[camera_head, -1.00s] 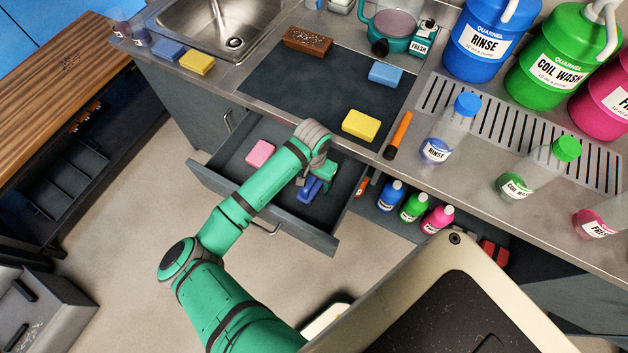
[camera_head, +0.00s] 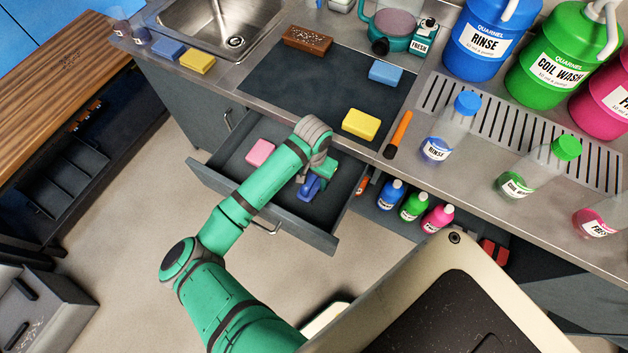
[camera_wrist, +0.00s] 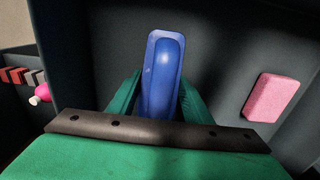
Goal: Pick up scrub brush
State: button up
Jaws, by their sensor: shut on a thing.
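The scrub brush (camera_wrist: 163,75) is blue with a rounded handle. It lies between the two green fingers of my gripper (camera_wrist: 158,95) in the wrist view, with the fingers against its sides. In the head view the blue brush (camera_head: 309,188) shows beneath my gripper (camera_head: 318,180), inside the open drawer (camera_head: 262,205). My gripper is shut on the brush. The wrist hides part of it, and I cannot tell whether it touches the drawer floor.
A pink sponge (camera_head: 260,152) lies in the drawer's left part. The counter above holds a dark mat (camera_head: 300,85), a yellow sponge (camera_head: 361,124) and an orange-handled tool (camera_head: 398,135). Small bottles (camera_head: 413,206) stand on a shelf right of the drawer.

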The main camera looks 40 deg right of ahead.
aim_at(302, 188)
jog(key=a, duration=0.4)
jog(key=shift+w+a, duration=0.1)
jog(key=shift+a, duration=0.1)
notch_tip(302, 188, up, 14)
jog(key=shift+d, duration=0.2)
jog(key=shift+f, duration=0.15)
